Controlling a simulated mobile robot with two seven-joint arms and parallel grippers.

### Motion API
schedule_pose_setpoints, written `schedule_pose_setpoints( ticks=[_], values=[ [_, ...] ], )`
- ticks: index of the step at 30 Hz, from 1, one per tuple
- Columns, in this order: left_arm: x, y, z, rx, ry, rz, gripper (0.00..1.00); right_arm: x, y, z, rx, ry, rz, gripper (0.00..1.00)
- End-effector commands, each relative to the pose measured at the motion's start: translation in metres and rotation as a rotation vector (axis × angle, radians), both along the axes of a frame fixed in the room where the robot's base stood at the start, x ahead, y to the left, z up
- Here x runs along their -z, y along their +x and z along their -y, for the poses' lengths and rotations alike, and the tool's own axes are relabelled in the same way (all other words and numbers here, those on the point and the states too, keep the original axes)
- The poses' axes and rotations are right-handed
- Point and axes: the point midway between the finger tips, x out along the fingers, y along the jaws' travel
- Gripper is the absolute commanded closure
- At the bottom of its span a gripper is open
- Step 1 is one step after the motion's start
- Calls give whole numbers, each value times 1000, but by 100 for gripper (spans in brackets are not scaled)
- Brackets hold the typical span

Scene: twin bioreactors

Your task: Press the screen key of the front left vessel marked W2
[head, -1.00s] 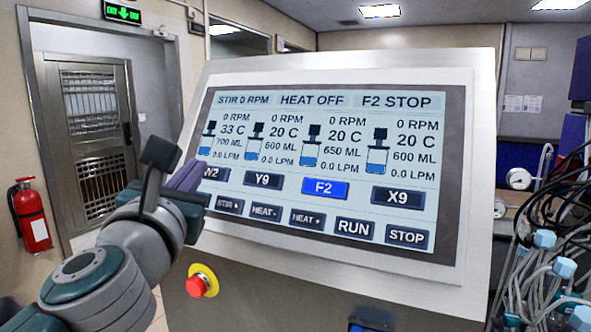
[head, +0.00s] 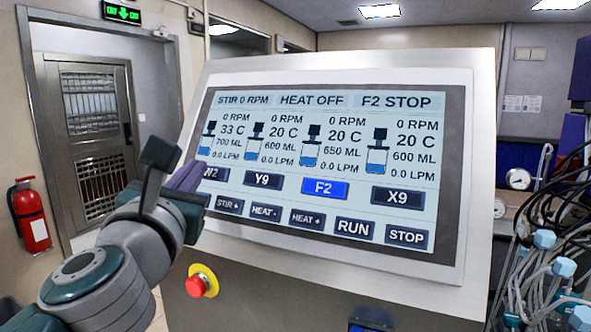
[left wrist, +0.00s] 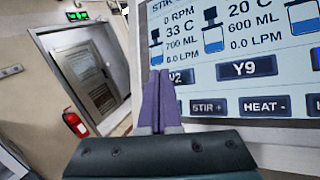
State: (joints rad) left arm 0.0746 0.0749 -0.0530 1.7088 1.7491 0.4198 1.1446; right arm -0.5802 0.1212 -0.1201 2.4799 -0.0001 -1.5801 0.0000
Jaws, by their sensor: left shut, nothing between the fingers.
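The tilted touch screen (head: 330,115) shows four vessel columns above a row of keys. The W2 key (head: 216,174) is at the far left of that row, dark like Y9 (head: 263,180) and X9 (head: 397,196); F2 (head: 325,188) is bright blue. My left gripper (head: 190,175) is shut and empty, its purple fingertips in front of the screen's lower left edge. In the left wrist view the fingers (left wrist: 159,85) point at the screen's left edge and the W2 key (left wrist: 181,76) shows just right of the tips, partly covered. I cannot tell whether they touch it. My right gripper is not in view.
Below W2 is the STIR + key (head: 229,207), then HEAT -, HEAT +, RUN (head: 353,228) and STOP (head: 407,236). A red emergency button (head: 197,286) sits on the console below the screen. Tubes and cables (head: 545,265) crowd the right.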

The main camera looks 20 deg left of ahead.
Motion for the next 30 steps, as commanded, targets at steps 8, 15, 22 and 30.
schedule_pose_setpoints(
  ticks=[8,15,22,30],
  values=[
    [2,2,0,0,0,0,100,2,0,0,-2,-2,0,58],
    [5,8,1,0,0,0,100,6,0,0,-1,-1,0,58],
    [4,7,1,0,0,0,100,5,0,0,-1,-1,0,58],
    [6,9,1,0,0,0,100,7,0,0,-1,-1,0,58]
  ],
)
